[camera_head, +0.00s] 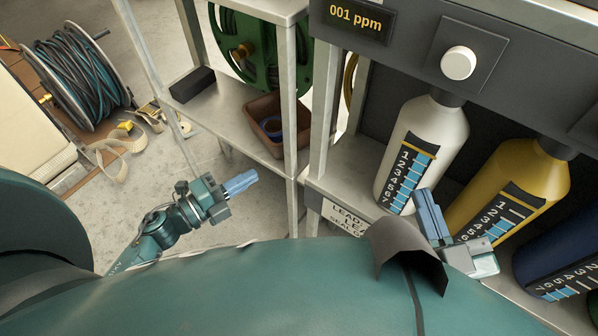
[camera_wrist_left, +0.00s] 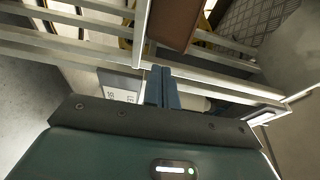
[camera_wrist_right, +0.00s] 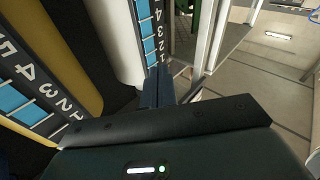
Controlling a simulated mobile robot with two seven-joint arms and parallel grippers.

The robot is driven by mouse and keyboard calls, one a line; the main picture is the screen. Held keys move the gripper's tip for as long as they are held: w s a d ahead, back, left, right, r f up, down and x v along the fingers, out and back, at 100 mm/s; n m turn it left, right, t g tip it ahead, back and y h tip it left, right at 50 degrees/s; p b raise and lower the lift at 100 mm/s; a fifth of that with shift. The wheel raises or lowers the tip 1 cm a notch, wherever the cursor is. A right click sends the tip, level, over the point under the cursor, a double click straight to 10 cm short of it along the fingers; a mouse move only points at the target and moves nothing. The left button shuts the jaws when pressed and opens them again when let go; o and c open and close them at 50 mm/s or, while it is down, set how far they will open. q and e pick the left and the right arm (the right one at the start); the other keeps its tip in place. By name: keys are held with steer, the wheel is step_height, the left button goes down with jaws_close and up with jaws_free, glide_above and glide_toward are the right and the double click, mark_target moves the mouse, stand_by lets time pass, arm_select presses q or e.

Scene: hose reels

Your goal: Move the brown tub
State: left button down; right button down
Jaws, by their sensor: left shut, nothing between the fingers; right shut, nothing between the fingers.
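The brown tub (camera_head: 262,145) stands on the lower metal shelf, just behind a front post. A blue ring-shaped item (camera_head: 272,127) lies inside it. In the left wrist view a brown surface (camera_wrist_left: 172,22), likely the tub, shows at the top, beyond the shelf rails. My left gripper (camera_head: 243,182) is shut and empty, in front of and below the shelf, apart from the tub. My right gripper (camera_head: 430,215) is shut and empty in front of the bottles at the right. Its fingers also show in the right wrist view (camera_wrist_right: 158,85).
A black box (camera_head: 192,85) and a green reel (camera_head: 262,45) share the metal shelving. White (camera_head: 450,125) and yellow (camera_head: 535,180) bottles stand right of it. A cable reel (camera_head: 85,75) and loose strap (camera_head: 112,150) lie left. Shelf posts (camera_head: 290,100) stand close to the tub.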

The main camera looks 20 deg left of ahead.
mark_target(251, 128)
arm_select(q)
steer(key=x, duration=0.3)
steer(key=b+x, duration=0.1)
steer(key=x, duration=0.3)
steer(key=f+b+x, duration=0.1)
steer(key=x, duration=0.2)
steer(key=shift+w+d, duration=0.1)
steer(key=shift+d, duration=0.15)
arm_select(e)
steer(key=shift+w+a+f+y, duration=0.1)
steer(key=shift+f+y, duration=0.05)
steer(key=shift+y, duration=0.15)
arm_select(q)
steer(key=shift+a, duration=0.15)
steer(key=w+a, duration=0.1)
steer(key=a, duration=0.3)
steer(key=w+a+b, duration=0.1)
steer(key=w+a, duration=0.1)
steer(key=a, duration=0.2)
steer(key=w+a+b, duration=0.1)
steer(key=a, duration=0.3)
steer(key=shift+w+a+f, duration=0.15)
steer(key=shift+f, duration=0.1)
steer(key=shift+w+a+r, duration=0.15)
steer(key=shift+a, duration=0.35)
arm_select(e)
steer(key=shift+w+a+r+t+y, duration=0.2)
steer(key=shift+r+t+y, duration=0.2)
steer(key=shift+r+y, duration=0.15)
steer(key=shift+s+f, duration=0.1)
